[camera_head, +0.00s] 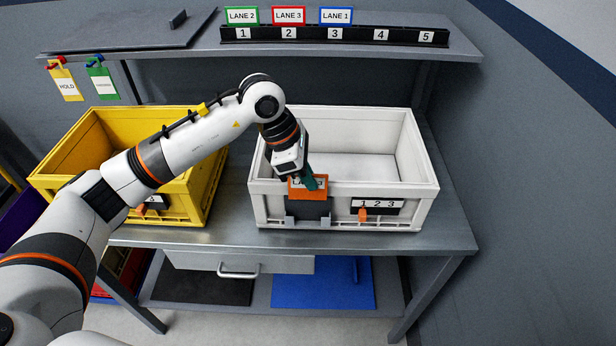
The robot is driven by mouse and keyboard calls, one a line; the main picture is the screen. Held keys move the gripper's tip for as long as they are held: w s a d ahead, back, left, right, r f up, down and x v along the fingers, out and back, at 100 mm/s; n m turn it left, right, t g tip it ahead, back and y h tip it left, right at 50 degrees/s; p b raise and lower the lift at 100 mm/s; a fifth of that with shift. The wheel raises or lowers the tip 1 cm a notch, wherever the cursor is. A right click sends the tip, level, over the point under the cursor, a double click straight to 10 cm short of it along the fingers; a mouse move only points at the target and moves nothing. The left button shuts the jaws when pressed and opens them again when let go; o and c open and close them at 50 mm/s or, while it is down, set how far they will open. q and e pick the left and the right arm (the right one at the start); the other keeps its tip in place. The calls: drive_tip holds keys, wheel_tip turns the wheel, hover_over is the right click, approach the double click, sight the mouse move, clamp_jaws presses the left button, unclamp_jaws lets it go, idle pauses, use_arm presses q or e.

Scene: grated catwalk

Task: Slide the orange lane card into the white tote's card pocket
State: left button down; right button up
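The orange lane card (308,194) is at the front of the white tote (386,195), its lower part meeting the top of the dark grey card pocket (308,210). I cannot tell how deep the card sits in the pocket. My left gripper (311,182) is right at the card's top edge, over the tote's front rim. Its fingers look closed around the card's upper part, though they are small and partly hidden by the gripper body. My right gripper is not in view.
A yellow tote (90,125) stands to the left, under my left arm. A shelf (460,48) behind carries a rack with green, red and blue lane cards above numbers. The bench right of the white tote is clear.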

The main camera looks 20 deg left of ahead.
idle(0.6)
use_arm(q)
drive_tip(key=shift+f, duration=0.2)
drive_tip(key=shift+r, duration=0.1)
drive_tip(key=c, duration=1.5)
unclamp_jaws()
drive_tip(key=shift+c, duration=0.2)
drive_tip(key=o, duration=0.4)
